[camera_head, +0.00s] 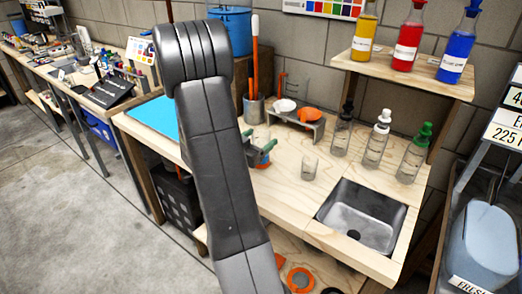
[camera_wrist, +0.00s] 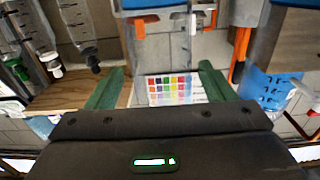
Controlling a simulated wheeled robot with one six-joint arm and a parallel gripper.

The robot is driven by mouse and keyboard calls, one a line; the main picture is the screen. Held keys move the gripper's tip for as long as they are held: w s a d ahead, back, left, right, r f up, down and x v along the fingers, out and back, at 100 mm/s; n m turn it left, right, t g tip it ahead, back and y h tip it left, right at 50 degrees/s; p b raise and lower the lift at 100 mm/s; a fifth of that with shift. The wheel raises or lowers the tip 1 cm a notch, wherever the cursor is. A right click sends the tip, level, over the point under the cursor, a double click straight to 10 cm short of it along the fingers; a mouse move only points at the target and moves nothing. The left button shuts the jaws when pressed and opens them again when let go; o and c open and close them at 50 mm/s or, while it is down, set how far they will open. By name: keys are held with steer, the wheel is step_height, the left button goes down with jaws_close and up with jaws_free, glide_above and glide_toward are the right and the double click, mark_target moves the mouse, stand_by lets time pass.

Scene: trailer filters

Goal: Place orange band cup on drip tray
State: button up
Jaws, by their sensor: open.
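My gripper (camera_wrist: 160,80) is open, with its two green fingers wide apart and no object seen gripped between them. In the head view my gripper (camera_head: 265,152) is above the wooden bench, partly behind my arm. A small clear cup (camera_head: 311,166) stands upright on the bench to its right, apart from it. Another clear cup (camera_head: 262,134) stands just behind the gripper. I cannot make out an orange band on either. A grey stand (camera_head: 304,126) holds a white piece and an orange piece (camera_head: 309,114) at the back. I cannot tell which thing is the drip tray.
Bottles with black, white (camera_head: 377,140) and green caps (camera_head: 415,155) stand at the right, behind the sink (camera_head: 362,222). A shelf (camera_head: 404,75) carries yellow, red and blue bottles. A grey holder (camera_head: 254,108) with orange sticks stands at the back. Bare bench surrounds the nearer cup.

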mark_target(265, 132)
steer(key=x, duration=0.3)
steer(key=shift+w, duration=0.2)
steer(key=shift+r, duration=0.1)
steer(key=c, duration=1.5)
steer(key=shift+r, duration=0.1)
